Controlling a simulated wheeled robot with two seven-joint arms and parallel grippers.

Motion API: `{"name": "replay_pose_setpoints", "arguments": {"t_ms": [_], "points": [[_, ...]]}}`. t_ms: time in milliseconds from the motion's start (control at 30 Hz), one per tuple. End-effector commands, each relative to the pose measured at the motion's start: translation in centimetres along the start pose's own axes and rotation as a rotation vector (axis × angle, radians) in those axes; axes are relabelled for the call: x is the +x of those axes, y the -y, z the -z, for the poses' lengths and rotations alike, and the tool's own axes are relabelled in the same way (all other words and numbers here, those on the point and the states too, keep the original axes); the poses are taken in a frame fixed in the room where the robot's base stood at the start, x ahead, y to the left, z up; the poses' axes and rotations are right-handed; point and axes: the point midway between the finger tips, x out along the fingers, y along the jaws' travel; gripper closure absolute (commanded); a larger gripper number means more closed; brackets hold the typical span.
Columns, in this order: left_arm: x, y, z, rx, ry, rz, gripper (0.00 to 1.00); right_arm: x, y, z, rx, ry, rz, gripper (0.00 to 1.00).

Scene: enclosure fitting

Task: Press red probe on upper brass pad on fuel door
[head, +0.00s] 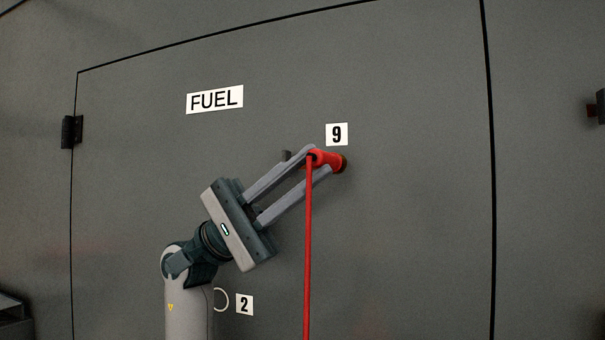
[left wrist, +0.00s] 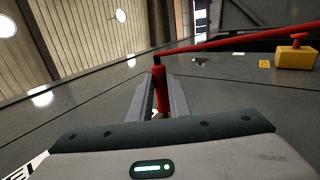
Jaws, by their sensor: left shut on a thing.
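The fuel door (head: 400,230) is a large grey panel with a FUEL label (head: 215,99). My left gripper (head: 318,162) is shut on the red probe (head: 328,158), whose red cable hangs straight down in the head view. The probe's front end points right, at the door, just below the label 9 (head: 336,134). A small dark brownish round edge (head: 345,163), perhaps the brass pad, shows at that end; I cannot tell whether they touch. In the left wrist view the probe (left wrist: 159,90) stands between the fingers. My right gripper is not in view.
A pale ring (head: 221,299) and label 2 (head: 244,305) are lower on the door. A hinge (head: 71,131) is at the left edge. The left wrist view shows a yellow box with a red top (left wrist: 296,55).

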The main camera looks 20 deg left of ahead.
Motion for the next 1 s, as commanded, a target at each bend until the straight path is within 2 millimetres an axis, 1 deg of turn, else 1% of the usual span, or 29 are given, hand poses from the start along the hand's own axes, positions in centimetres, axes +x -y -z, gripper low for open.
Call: {"name": "replay_pose_setpoints", "arguments": {"t_ms": [233, 600, 1000], "points": [[-0.03, 0.01, -0.02, 0.001, 0.000, 0.000, 1.00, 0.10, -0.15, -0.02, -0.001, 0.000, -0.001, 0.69], [-0.09, 0.01, -0.04, 0.001, 0.000, 0.000, 1.00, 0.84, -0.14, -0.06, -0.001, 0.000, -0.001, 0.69], [-0.06, -0.05, -0.02, 0.000, 0.000, 0.000, 1.00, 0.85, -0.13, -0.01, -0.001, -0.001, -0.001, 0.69]]}}
